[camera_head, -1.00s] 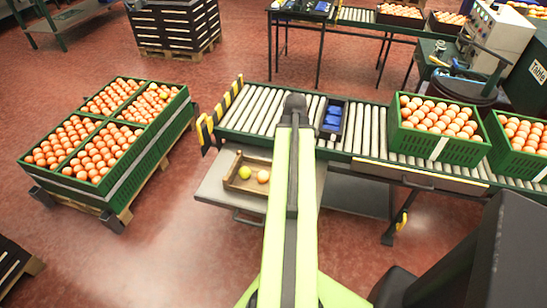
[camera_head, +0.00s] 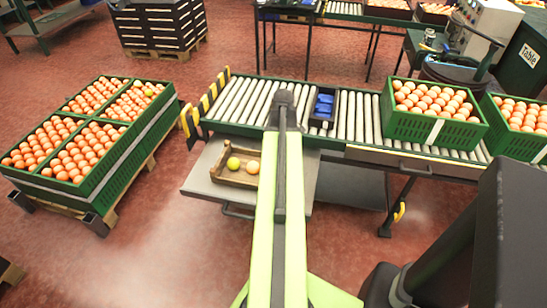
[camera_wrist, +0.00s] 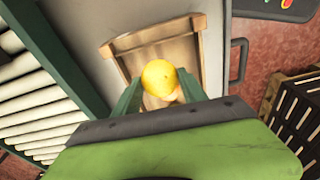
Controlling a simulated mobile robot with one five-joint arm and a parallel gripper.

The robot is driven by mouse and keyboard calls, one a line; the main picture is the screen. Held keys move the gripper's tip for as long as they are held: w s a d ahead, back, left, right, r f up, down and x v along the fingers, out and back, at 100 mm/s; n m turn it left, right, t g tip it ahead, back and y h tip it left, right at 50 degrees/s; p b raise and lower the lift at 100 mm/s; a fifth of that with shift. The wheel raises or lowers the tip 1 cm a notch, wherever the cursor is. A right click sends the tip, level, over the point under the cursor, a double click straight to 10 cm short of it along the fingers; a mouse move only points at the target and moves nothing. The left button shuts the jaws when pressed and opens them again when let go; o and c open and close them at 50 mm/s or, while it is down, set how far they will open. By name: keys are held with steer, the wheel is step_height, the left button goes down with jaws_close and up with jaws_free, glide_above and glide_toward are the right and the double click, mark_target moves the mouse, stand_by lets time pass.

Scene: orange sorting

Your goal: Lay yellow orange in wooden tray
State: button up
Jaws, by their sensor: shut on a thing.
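My gripper (camera_wrist: 160,95) is shut on a yellow orange (camera_wrist: 157,76) in the wrist view. The wooden tray (camera_wrist: 188,36) lies behind that orange, which hides part of it. An orange-coloured fruit shows just below the held one. In the head view the wooden tray (camera_head: 236,182) holds a yellow-green fruit (camera_head: 233,163) and an orange one (camera_head: 253,167) side by side. My arm covers the tray's right end, and my gripper cannot be made out there. I cannot tell whether the yellow-green fruit is the held one.
The tray stands on a grey side table (camera_head: 205,180) below the roller conveyor (camera_head: 255,102). Blue items (camera_head: 324,104) sit in a dark box on the rollers. A green crate of oranges (camera_head: 396,122) stands to the right. Green crates (camera_head: 125,150) on a pallet stand left; one yellow fruit (camera_head: 148,92) shows there.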

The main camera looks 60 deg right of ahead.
steer(key=shift+f+b, duration=3.8)
steer(key=shift+f, duration=0.05)
steer(key=shift+w, duration=0.1)
steer(key=shift+f+b, duration=0.55)
steer(key=o, duration=1.5)
steer(key=shift+o, duration=0.2)
steer(key=o, duration=0.3)
steer(key=shift+o, duration=0.2)
steer(key=shift+w, duration=0.1)
